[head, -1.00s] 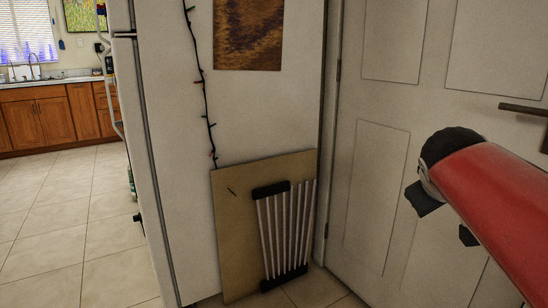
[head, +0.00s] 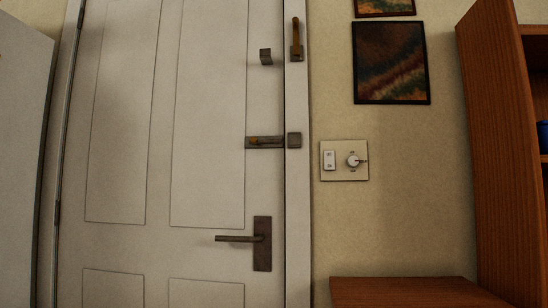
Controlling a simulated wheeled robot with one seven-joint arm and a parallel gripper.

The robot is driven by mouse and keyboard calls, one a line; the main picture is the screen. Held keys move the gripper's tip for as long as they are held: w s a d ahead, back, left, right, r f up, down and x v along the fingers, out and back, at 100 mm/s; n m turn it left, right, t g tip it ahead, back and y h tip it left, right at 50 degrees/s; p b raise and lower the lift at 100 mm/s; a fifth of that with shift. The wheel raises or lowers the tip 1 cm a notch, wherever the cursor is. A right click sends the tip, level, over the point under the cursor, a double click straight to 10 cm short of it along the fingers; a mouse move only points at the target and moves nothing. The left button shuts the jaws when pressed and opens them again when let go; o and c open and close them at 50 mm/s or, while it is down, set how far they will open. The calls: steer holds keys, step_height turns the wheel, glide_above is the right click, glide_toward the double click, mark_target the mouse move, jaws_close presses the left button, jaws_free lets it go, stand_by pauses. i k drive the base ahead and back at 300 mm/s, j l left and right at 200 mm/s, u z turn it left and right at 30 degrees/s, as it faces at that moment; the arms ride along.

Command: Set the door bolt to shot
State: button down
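The white door (head: 207,120) fills the left of the head view and appears closed against its frame. The door bolt (head: 266,143) is a grey sliding bolt at the door's right edge, with a small orange knob near the left end of its plate. A square grey keeper (head: 294,140) sits on the frame just right of it. I see no rod clearly crossing the narrow gap to the keeper. My gripper is outside the view.
Below the bolt is a dark lever handle (head: 262,243). Above are a small hook bracket (head: 265,57) and an upright brown latch bar (head: 297,38). A switch plate (head: 344,160) is on the wall. A wooden cabinet (head: 490,140) and a low wooden top (head: 400,292) stand right.

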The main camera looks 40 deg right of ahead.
mark_target(253, 139)
steer(key=z, duration=1.1)
